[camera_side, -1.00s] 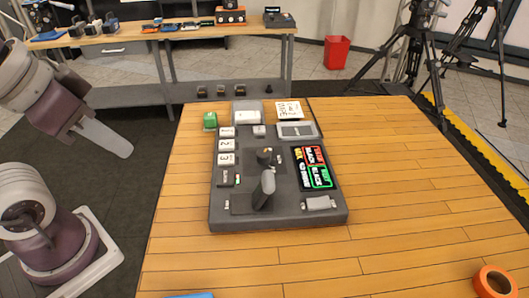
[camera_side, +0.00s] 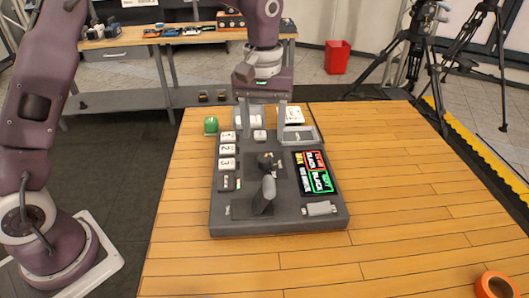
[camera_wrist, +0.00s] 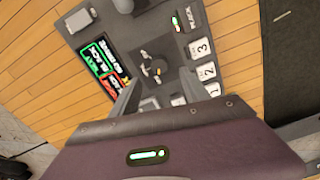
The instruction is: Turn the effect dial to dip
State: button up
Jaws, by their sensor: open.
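The dark grey switcher console (camera_side: 285,226) lies on the wooden table. My gripper (camera_side: 262,136) is open and points down above the dial. Its two fingers stand apart on either side of the dial's line in the wrist view (camera_wrist: 160,86), and nothing is between them. Whether they touch the console cannot be told.
A grey upright lever (camera_side: 267,190) stands in front of the dial. Numbered white buttons (camera_side: 227,150) lie left, and a lit display (camera_side: 313,172) lies right. An orange ring (camera_side: 493,285) is at the front right; the right tabletop is clear.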

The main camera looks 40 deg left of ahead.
aim_at(264, 157)
notch_tip(264, 157, down, 8)
jog(key=shift+w+r, duration=0.15)
jog(key=shift+r, duration=0.1)
grip_shut()
